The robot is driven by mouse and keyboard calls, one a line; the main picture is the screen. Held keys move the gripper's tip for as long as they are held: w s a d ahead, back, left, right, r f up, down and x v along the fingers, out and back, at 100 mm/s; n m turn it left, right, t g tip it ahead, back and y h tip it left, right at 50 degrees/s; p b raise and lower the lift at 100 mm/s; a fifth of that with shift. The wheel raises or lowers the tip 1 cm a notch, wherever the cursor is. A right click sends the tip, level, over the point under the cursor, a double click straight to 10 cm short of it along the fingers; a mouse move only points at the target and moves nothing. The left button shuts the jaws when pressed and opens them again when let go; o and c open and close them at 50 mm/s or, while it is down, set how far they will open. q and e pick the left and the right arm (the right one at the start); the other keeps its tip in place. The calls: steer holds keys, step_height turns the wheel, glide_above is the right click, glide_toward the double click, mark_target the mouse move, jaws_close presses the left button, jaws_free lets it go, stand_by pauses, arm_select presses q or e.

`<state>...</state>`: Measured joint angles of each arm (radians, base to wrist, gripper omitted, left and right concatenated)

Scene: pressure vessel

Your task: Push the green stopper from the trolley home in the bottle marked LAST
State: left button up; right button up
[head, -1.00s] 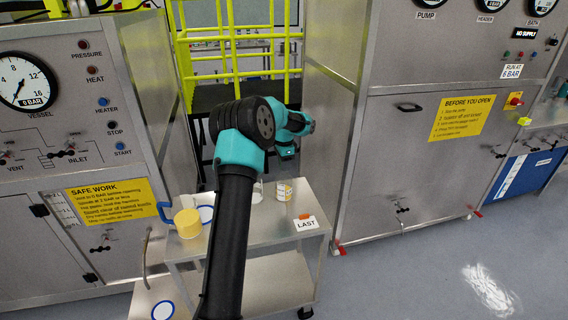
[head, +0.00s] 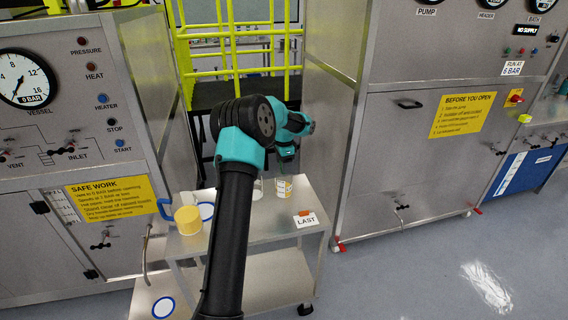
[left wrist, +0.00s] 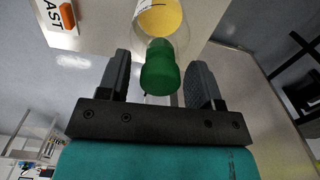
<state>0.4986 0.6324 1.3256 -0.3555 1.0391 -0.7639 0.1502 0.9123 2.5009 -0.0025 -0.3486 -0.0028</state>
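The green stopper (left wrist: 160,68) is upright in line with the mouth of a clear bottle (left wrist: 160,35) with yellow inside, in the left wrist view. How deep it sits in the neck I cannot tell. In the head view the bottle (head: 284,188) stands on the trolley (head: 265,228), just behind the LAST card (head: 306,220). My left gripper (head: 286,166) is right above the bottle. Its fingers (left wrist: 160,60) are apart on both sides of the stopper, with gaps showing. The stopper is hidden in the head view. My right gripper is not in view.
Another clear vessel (head: 258,190) is partly hidden behind my left arm. Steel cabinets flank the trolley. Bare trolley top lies in front of the bottle.

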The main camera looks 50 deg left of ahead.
arm_select(q)
steer(key=shift+o, duration=0.5)
step_height(320, 180, up, 17)
steer(key=shift+r, duration=0.2)
stand_by(1.0)
